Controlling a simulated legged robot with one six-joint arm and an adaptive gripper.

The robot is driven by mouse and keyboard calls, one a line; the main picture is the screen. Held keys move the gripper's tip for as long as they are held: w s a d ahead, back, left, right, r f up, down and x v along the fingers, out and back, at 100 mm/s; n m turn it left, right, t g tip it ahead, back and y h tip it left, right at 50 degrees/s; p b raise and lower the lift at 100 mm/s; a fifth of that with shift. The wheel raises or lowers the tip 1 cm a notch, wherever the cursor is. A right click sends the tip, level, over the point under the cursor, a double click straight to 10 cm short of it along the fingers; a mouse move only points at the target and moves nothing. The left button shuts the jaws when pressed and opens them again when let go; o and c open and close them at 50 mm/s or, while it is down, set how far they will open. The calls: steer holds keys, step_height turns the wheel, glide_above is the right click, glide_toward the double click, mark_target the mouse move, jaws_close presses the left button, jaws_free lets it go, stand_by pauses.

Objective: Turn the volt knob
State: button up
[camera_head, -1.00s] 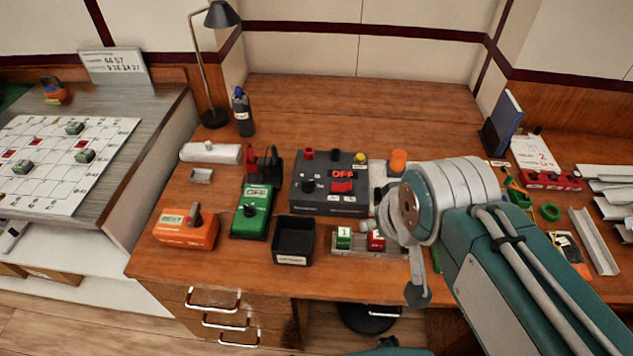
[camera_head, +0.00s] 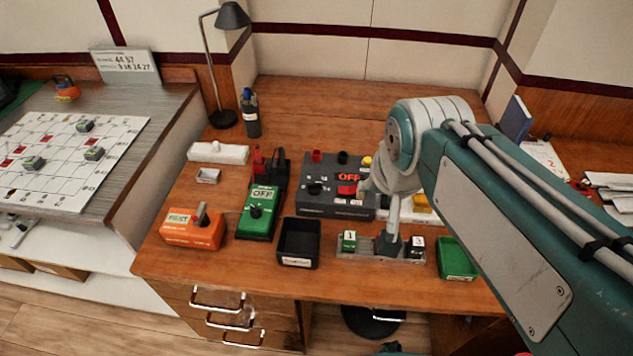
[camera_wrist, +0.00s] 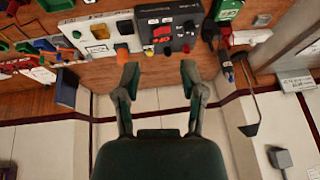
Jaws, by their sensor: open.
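A dark grey box (camera_head: 340,207) stands mid-desk, with a red OFF display (camera_head: 349,177), a red switch and a black knob (camera_head: 314,188) on its left side. Its labels are too small to read, so I cannot confirm which knob is the volt knob. The box also shows upside down in the wrist view (camera_wrist: 168,9), with its black knob (camera_wrist: 188,27). My gripper (camera_wrist: 159,73) is open and empty, its fingers apart below the box in that picture. In the head view my arm covers the box's right edge.
A black bin (camera_head: 298,249), a block rack (camera_head: 350,252) and a green tray (camera_head: 457,262) lie along the front.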

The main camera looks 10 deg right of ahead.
steer(key=w+m+g, duration=0.1)
steer(key=w+m, duration=0.3)
steer(key=w, duration=0.4)
steer(key=m+g, duration=0.4)
steer(key=m, duration=0.7)
glide_above(317, 182)
step_height(317, 182, down, 16)
step_height(317, 182, down, 11)
steer(key=shift+r, duration=0.2)
jaws_close()
